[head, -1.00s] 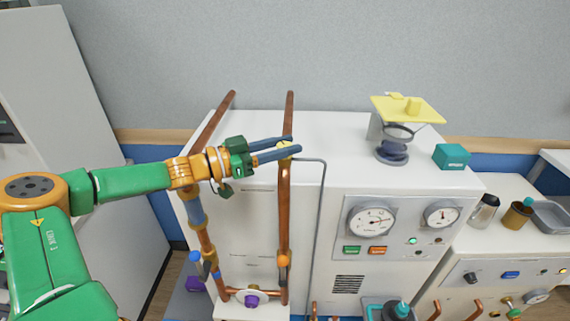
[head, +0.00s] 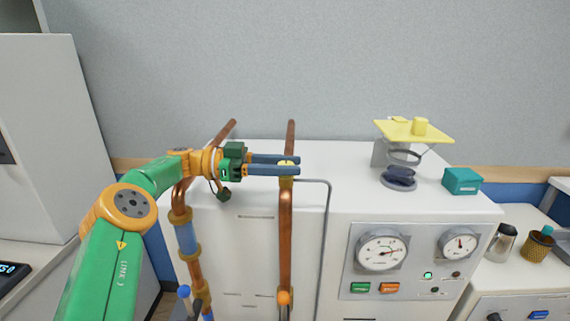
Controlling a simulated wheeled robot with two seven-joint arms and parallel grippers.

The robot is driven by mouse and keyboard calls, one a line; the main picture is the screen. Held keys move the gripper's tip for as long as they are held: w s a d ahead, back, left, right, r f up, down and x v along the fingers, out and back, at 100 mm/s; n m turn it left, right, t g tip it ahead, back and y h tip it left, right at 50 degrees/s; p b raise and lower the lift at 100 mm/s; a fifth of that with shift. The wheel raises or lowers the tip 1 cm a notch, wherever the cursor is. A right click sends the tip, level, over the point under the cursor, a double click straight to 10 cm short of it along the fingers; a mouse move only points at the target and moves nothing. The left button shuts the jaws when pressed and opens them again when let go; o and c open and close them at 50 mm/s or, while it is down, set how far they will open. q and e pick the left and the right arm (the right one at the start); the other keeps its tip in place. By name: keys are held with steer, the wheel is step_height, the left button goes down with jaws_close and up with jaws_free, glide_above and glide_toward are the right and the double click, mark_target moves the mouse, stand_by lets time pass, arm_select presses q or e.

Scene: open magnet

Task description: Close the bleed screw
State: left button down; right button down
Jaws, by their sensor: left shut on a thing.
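The bleed screw (head: 286,164) is a small yellow head with a dark slot, on top of a brass fitting (head: 286,181) on the right-hand copper pipe (head: 285,230). My left gripper (head: 288,164) reaches in from the left. Its two long blue-grey fingers lie on the far and near sides of the screw and are shut on it. The fingers partly cover the screw's sides. My right gripper is out of view.
A thin grey tube (head: 328,240) bends down just right of the fitting. A second copper pipe (head: 190,240) stands left. Gauges (head: 381,249), a yellow-topped stand (head: 412,131) and a teal box (head: 462,181) are to the right. The white cabinet top (head: 340,165) is mostly clear.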

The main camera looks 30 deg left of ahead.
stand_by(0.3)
arm_select(q)
steer(key=c, duration=0.5)
jaws_free()
steer(key=shift+r, duration=0.3)
step_height(320, 180, up, 3)
steer(key=shift+s+d+b, duration=0.1)
steer(key=shift+d+b, duration=0.05)
steer(key=shift+b, duration=0.45)
steer(key=s+d+r+b, duration=0.6)
steer(key=s+r, duration=0.3)
steer(key=s, duration=0.2)
steer(key=shift+s+d+r, duration=0.2)
steer(key=shift+s+d, duration=0.15)
steer(key=shift+d, duration=0.2)
